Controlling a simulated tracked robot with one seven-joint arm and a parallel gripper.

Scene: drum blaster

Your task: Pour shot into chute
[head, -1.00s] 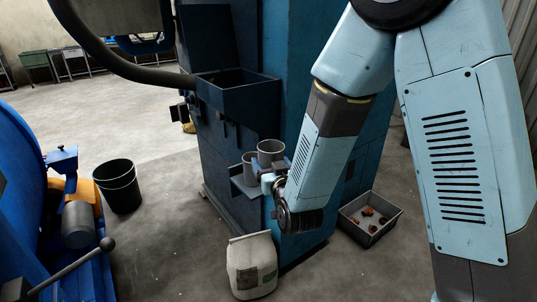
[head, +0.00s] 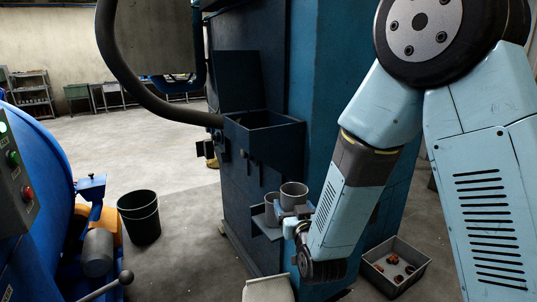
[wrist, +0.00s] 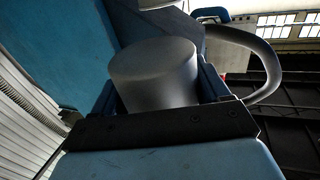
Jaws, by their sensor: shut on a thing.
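A grey metal cup (head: 293,196) is held between the jaws of my gripper (head: 300,212), beside the blue machine. The cup looks upright in the head view; its contents cannot be made out. In the wrist view the same cup (wrist: 155,78) fills the space between the fingers of my gripper (wrist: 160,92). A second grey cup (head: 271,212) stands just left of it at a small shelf (head: 266,232) on the machine's side. The open-topped dark blue chute box (head: 264,140) is above and behind the cups, its lid raised. Shot is not visible.
A hose (head: 150,100) curves down to the machine beside the chute. A whitish sack (head: 268,290) stands on the floor in front. A grey tray (head: 396,282) with brown pieces lies at the right. A black bucket (head: 139,218) and blue drum (head: 38,190) are at the left.

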